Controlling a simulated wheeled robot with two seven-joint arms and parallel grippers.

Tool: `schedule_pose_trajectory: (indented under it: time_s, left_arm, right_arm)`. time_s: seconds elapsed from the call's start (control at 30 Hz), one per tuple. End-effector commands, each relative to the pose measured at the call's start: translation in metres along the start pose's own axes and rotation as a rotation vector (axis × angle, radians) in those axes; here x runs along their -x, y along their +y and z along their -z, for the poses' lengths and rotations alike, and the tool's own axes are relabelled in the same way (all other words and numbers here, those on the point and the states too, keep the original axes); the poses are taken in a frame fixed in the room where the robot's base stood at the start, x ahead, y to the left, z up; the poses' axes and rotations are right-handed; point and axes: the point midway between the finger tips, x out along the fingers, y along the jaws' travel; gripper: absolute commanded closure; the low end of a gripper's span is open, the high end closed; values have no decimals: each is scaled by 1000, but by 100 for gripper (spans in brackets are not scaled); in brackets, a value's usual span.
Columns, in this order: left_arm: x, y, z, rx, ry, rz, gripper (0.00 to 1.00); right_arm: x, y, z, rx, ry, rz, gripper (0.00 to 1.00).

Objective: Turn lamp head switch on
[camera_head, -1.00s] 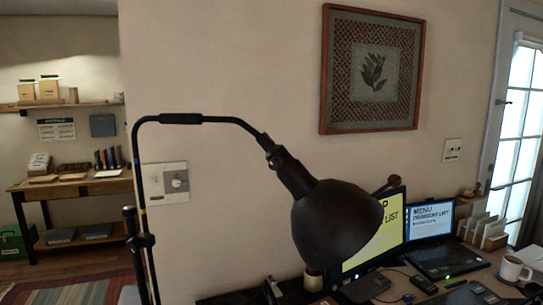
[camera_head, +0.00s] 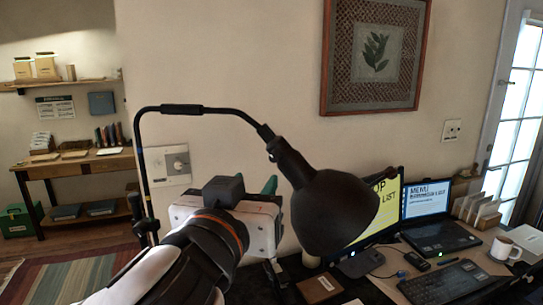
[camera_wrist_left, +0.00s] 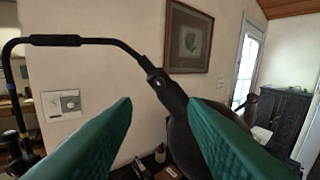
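A black lamp with a bent arm shows in the head view, and its head (camera_head: 335,212) tilts down to the right. A narrow neck joint (camera_head: 281,152) links the arm to the head. No separate switch can be made out clearly. My left gripper (camera_head: 270,186) is just left of the lamp head, below the neck joint, and its body hides most of its fingers. In the left wrist view, the green fingers of the left gripper (camera_wrist_left: 160,102) are spread with nothing held. The lamp neck (camera_wrist_left: 166,92) shows between them, and the right finger hides part of the head. My right gripper is not in view.
A wall panel (camera_head: 168,165) is behind the lamp arm. A framed picture (camera_head: 374,55) hangs above.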

Motion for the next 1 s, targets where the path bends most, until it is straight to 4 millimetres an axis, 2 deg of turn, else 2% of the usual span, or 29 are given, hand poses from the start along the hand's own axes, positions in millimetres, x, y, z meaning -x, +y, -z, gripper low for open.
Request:
schedule_pose_trajectory:
  time_s: [0.3,0.5,0.7,0.97,1.0]
  left_arm:
    - [-63,1,-4,-2,5,-5,61]
    - [-94,0,-2,-1,3,-2,61]
    - [-108,1,0,0,2,-1,61]
    - [-109,0,1,0,1,0,61]
    - [-109,0,1,0,1,0,64]
  right_arm:
    - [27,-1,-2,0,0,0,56]
    - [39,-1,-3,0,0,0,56]
    - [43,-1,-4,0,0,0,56]
    - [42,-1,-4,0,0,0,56]
    - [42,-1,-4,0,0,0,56]
